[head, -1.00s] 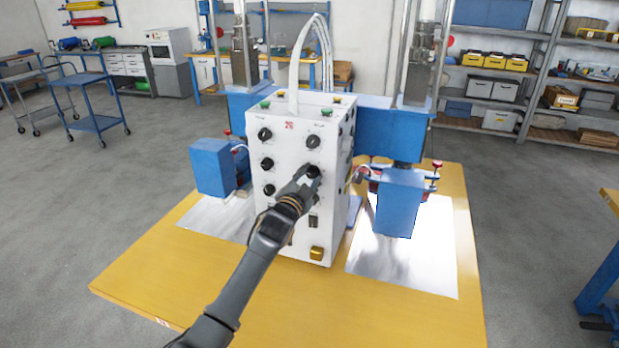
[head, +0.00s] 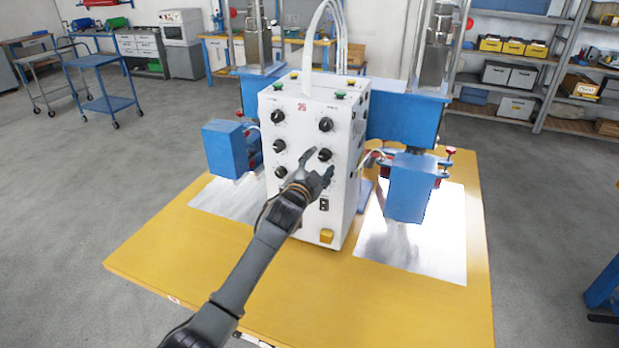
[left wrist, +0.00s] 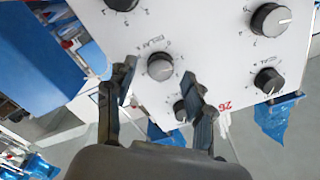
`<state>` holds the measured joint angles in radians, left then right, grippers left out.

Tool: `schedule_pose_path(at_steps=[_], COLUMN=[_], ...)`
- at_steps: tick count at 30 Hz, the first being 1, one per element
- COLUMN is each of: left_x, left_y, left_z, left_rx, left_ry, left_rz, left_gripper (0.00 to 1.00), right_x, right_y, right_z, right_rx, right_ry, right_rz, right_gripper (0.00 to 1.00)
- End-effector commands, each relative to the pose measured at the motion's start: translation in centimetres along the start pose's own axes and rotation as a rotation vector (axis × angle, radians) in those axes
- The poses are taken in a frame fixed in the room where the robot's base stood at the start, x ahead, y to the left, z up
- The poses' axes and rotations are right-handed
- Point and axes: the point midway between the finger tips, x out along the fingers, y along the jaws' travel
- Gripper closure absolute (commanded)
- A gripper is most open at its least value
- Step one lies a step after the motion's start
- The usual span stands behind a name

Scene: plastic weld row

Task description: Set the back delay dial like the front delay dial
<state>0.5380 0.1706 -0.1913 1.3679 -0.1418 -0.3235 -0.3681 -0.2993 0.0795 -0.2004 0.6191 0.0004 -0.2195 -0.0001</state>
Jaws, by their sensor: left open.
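A white control box (head: 312,205) with two columns of black dials on its front stands on the yellow table. My left gripper (head: 321,166) is open and empty before its right column, near the second dial down (head: 325,154). In the left wrist view that dial (left wrist: 160,66) sits between and beyond the spread fingers of the gripper (left wrist: 160,88), with a gap on each side. Its printed label looks like "DELAY", but is too small to read surely. Which dials are front and back delay, and their exact settings, I cannot tell. My right gripper is not in view.
Blue clamp units hang left (head: 227,149) and right (head: 409,188) of the box, over shiny metal plates. White cables (head: 322,40) rise from the box top. The front of the yellow table (head: 350,310) is clear.

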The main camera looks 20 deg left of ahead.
Motion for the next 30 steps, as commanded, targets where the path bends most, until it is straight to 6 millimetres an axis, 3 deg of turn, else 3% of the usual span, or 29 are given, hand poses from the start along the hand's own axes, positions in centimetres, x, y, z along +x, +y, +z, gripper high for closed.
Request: schedule_pose_path(at_steps=[9,15,21,30], left_x=[-6.1,-9.0,-10.2,-10.2], left_y=[0.1,0.0,0.0,0.0], left_z=[0.1,0.1,0.1,0.0], left_rx=[0.002,0.002,0.001,0.001], left_ry=[0.0,0.0,-0.001,-0.001], left_rz=[0.002,0.001,0.001,0.0], left_gripper=[0.47,0.47,0.47,0.47], right_x=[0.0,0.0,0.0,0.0], right_y=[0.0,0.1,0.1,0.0], right_z=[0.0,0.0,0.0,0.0], right_rx=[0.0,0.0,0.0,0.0], right_ry=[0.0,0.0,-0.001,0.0], right_rz=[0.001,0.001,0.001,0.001], right_gripper=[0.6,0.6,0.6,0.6])
